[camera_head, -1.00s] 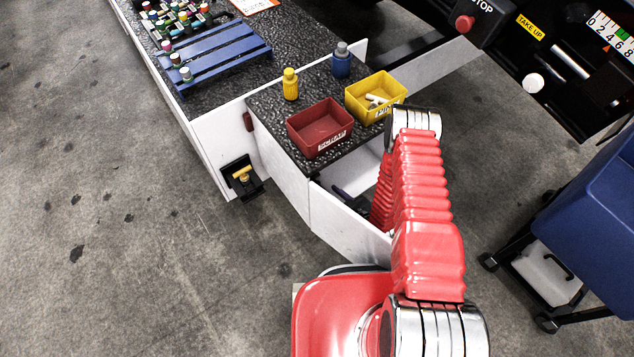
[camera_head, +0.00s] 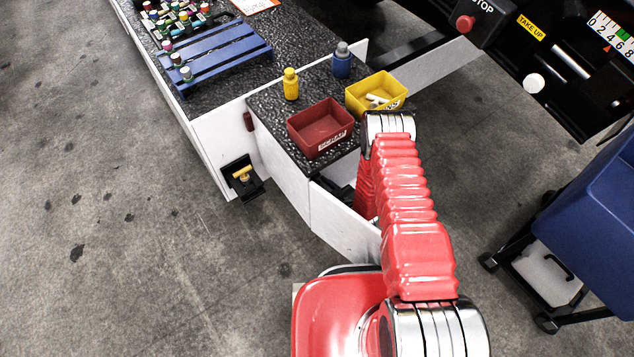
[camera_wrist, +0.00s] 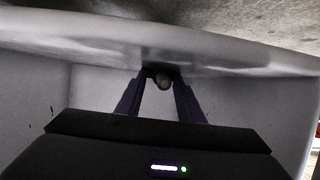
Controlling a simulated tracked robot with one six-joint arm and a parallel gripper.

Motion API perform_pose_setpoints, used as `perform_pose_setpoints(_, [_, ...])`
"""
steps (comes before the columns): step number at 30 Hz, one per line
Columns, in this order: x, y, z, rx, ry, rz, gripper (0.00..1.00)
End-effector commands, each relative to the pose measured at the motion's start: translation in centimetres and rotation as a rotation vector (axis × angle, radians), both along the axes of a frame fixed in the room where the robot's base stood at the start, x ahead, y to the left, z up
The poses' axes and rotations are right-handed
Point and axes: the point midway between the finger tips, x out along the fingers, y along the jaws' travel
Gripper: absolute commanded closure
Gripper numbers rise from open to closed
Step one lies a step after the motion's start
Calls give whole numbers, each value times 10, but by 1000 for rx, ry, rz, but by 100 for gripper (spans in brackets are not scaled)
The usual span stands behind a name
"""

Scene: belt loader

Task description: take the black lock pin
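In the wrist view, the two dark fingers of my gripper (camera_wrist: 161,82) stand apart inside a pale-walled space. A small dark piece with a round, lighter end (camera_wrist: 163,81) shows between the fingertips. It may be the black lock pin, but it is too dim to be sure. I cannot see firm finger contact on it. In the head view, my arm reaches down to the open white drawer (camera_head: 342,228) under the dark speckled counter. My arm hides much of the drawer's inside. Dark shapes show inside it, not clear enough to name.
A red bin (camera_head: 318,128) and a yellow bin (camera_head: 373,98) with pale pieces stand on the counter, beside yellow (camera_head: 291,86) and blue (camera_head: 342,64) bottles. A black bracket with a yellow handle (camera_head: 243,175) is on the white side. A blue cart (camera_head: 590,215) stands at right.

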Motion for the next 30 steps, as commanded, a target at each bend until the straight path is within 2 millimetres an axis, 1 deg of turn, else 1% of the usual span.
perform_pose_setpoints(4, [7,5,-4,1,1,0,66])
perform_pose_setpoints(20, [7,5,-4,0,1,0,66])
perform_pose_setpoints(30, [7,5,-4,0,1,0,90])
